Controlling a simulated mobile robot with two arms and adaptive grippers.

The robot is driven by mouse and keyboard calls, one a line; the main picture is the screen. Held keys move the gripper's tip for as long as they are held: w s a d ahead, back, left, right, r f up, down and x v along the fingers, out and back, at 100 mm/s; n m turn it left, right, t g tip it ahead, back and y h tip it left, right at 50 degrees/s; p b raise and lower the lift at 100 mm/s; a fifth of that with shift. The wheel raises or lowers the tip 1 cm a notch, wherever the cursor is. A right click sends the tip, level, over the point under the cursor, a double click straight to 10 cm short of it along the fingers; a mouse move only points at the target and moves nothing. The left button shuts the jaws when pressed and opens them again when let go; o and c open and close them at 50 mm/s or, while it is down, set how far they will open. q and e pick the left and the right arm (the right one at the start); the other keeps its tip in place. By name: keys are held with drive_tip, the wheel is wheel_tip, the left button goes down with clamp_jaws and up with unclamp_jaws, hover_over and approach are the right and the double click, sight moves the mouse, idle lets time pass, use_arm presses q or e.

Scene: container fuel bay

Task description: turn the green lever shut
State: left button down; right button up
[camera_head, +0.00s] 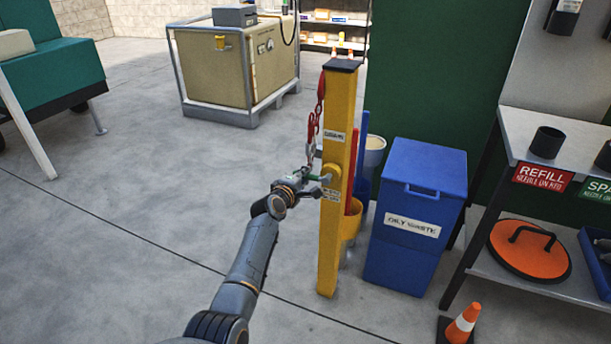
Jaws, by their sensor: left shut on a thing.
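The green lever (314,177) shows as a short green piece at the yellow post (340,110), just left of the post's face. My left gripper (321,184) reaches it from the lower left and is shut on it. The gripper's fingers cover part of the lever, so its full length and angle are hard to tell. My right gripper is out of view.
A blue waste bin (418,190) stands right of the post. A shelf table (555,140) and an orange cone (462,325) are farther right.

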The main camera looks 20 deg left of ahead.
use_arm(q)
drive_tip(key=shift+s+f, duration=0.1)
drive_tip(key=shift+f, duration=0.3)
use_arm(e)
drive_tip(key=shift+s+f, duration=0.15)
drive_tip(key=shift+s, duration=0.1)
use_arm(q)
drive_tip(key=c, duration=1.3)
unclamp_jaws()
drive_tip(key=shift+s+r, duration=0.1)
drive_tip(key=shift+r, duration=0.15)
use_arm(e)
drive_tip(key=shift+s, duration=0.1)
use_arm(q)
drive_tip(key=s+r, duration=0.2)
drive_tip(key=s, duration=0.9)
drive_tip(key=shift+s+a+r, duration=0.2)
drive_tip(key=shift+s+a, duration=0.05)
drive_tip(key=shift+s, duration=0.1)
